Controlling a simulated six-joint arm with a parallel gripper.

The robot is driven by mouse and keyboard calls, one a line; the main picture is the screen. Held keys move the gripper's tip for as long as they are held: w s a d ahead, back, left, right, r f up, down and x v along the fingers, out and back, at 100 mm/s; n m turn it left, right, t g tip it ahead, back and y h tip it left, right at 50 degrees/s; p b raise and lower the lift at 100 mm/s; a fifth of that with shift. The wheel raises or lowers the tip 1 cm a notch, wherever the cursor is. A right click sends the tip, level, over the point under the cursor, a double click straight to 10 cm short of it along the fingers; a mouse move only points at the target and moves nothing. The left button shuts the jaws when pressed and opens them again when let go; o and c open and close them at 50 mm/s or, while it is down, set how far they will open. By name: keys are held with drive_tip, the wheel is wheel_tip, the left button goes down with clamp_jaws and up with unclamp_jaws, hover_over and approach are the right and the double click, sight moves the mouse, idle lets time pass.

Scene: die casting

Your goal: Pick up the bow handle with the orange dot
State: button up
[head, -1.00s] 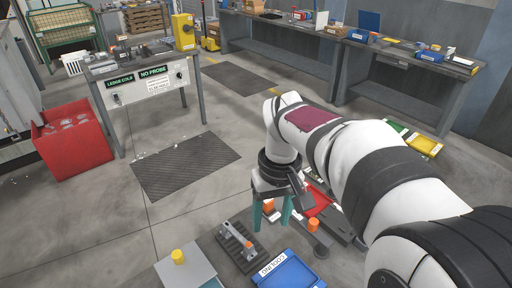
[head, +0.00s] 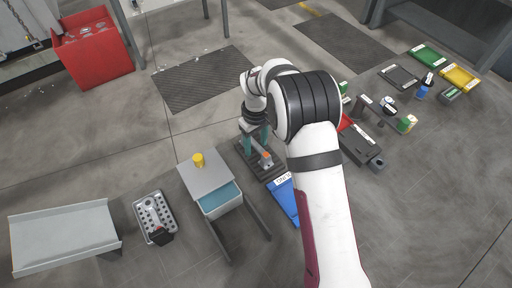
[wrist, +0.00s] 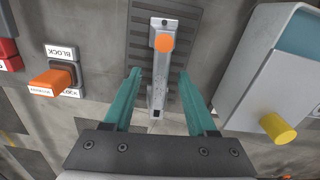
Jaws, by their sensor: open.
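The bow handle (wrist: 159,92) is a grey metal bar with an orange dot (wrist: 166,43) near its far end. It lies on a dark ribbed mat (wrist: 200,40). In the head view its orange-marked end (head: 266,157) shows beside my fingers. My gripper (wrist: 159,72) is open, with its two teal fingers on either side of the bar in the wrist view. Nothing is held, and neither finger visibly touches the bar. In the head view my gripper (head: 256,143) points down at the mat; the exact height gap cannot be told.
A grey drawer box with a yellow knob (wrist: 277,128) stands to the right in the wrist view. An orange-levered BLOCK switch (wrist: 55,82) is at left. In the head view, a blue tray (head: 285,202) lies near the mat, with a red bin (head: 95,55) farther off.

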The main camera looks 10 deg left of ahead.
drive_tip(key=shift+f, duration=0.45)
clamp_jaws()
drive_tip(key=shift+r, duration=0.1)
idle(1.0)
